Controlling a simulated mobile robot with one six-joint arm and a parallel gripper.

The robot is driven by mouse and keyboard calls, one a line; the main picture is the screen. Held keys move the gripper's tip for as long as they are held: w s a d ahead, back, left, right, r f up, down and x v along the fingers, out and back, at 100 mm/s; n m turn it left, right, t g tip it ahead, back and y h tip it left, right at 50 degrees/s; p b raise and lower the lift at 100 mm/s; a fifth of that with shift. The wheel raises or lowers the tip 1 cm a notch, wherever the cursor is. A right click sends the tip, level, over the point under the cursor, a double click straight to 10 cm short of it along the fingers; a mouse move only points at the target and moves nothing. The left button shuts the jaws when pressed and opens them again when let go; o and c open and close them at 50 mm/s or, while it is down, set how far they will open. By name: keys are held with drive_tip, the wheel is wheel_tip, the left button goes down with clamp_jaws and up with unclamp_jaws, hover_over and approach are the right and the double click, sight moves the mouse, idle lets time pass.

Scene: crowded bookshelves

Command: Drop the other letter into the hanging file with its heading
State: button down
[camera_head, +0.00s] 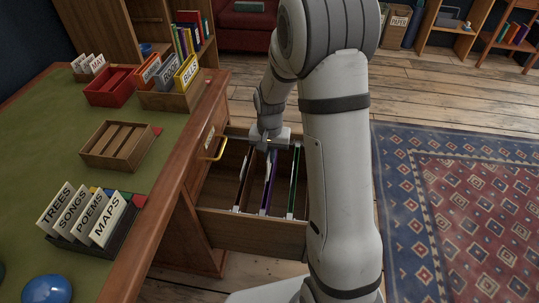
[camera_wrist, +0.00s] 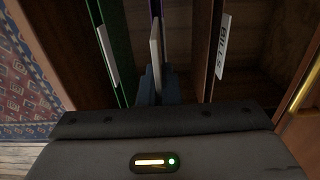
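My gripper (camera_head: 269,146) points down into the open desk drawer (camera_head: 250,232). In the wrist view its fingers (camera_wrist: 158,92) are close together on a thin cream letter (camera_wrist: 154,47), seen edge-on; any writing on it is hidden. The letter is at the purple hanging file (camera_head: 267,190), in the middle of the drawer; I cannot tell whether it is inside the file. A green hanging file (camera_head: 294,184) is on one side. A dark hanging file (camera_head: 242,182) is on the other; its white tab reads BILLS (camera_wrist: 222,45) in the wrist view. The other tabs are unreadable.
The desk (camera_head: 190,125) holds an empty wooden rack (camera_head: 120,145), a red tray (camera_head: 112,88), a wooden card box (camera_head: 172,99) and a dark rack (camera_head: 112,242) of cards marked TREES, SONGS, POEMS and MAPS. A blue ball (camera_head: 46,289) is near. Rug and floor lie right.

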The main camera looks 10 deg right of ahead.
drive_tip(key=shift+f, duration=0.15)
drive_tip(key=shift+f+b, duration=1)
drive_tip(key=shift+f, duration=0.5)
drive_tip(key=c, duration=1.6)
unclamp_jaws()
drive_tip(key=shift+o, duration=0.2)
drive_tip(key=shift+r, duration=0.1)
drive_tip(key=shift+r+p, duration=2.7)
drive_tip(key=shift+r, duration=0.7)
drive_tip(key=shift+r, duration=0.1)
